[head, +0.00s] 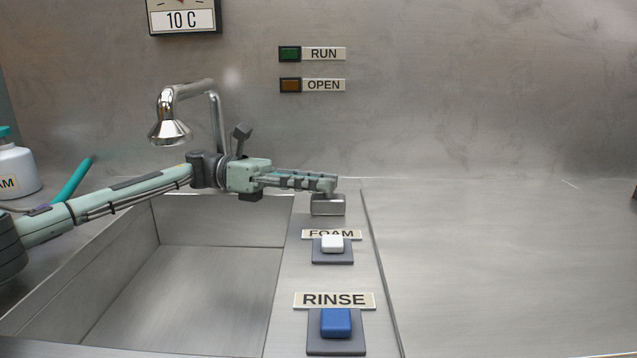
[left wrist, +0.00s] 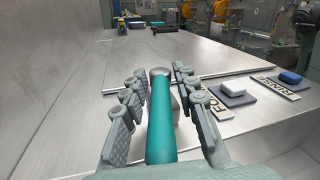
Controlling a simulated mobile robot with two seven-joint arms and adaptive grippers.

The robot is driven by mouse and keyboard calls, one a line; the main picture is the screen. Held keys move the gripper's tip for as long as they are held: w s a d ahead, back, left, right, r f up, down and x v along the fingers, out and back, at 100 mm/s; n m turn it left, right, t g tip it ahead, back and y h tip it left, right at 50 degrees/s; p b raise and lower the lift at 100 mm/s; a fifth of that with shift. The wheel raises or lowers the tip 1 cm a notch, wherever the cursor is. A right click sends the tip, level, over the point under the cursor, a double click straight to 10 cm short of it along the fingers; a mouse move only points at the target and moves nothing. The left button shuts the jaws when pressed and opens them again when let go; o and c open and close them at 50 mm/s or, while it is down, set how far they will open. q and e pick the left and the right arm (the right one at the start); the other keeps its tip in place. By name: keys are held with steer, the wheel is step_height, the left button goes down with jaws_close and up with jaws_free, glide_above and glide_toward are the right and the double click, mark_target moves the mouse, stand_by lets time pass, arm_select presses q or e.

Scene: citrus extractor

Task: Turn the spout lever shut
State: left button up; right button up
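In the head view my left gripper (head: 325,184) is over the back of the steel strip, just above a small metal block (head: 327,206). In the left wrist view a teal handle with a grey metal end, which looks like the spout lever (left wrist: 161,135), lies lengthwise between the fingers of my left gripper (left wrist: 159,76). The fingers are spread on both sides of it, with gaps showing, wider on the right. In the head view the teal handle is hidden by the gripper. My right gripper is not in view.
On the strip in front are the white FOAM button (head: 332,243) and blue RINSE button (head: 336,322). A sink (head: 185,300) lies to the left, below a chrome spout (head: 171,130). RUN (head: 290,54) and OPEN (head: 290,85) lamps are on the wall. The right counter (head: 500,270) is clear.

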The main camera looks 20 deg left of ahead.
arm_select(q)
steer(key=shift+o, duration=0.2)
step_height(320, 180, up, 10)
stand_by(0.5)
steer(key=shift+c, duration=0.5)
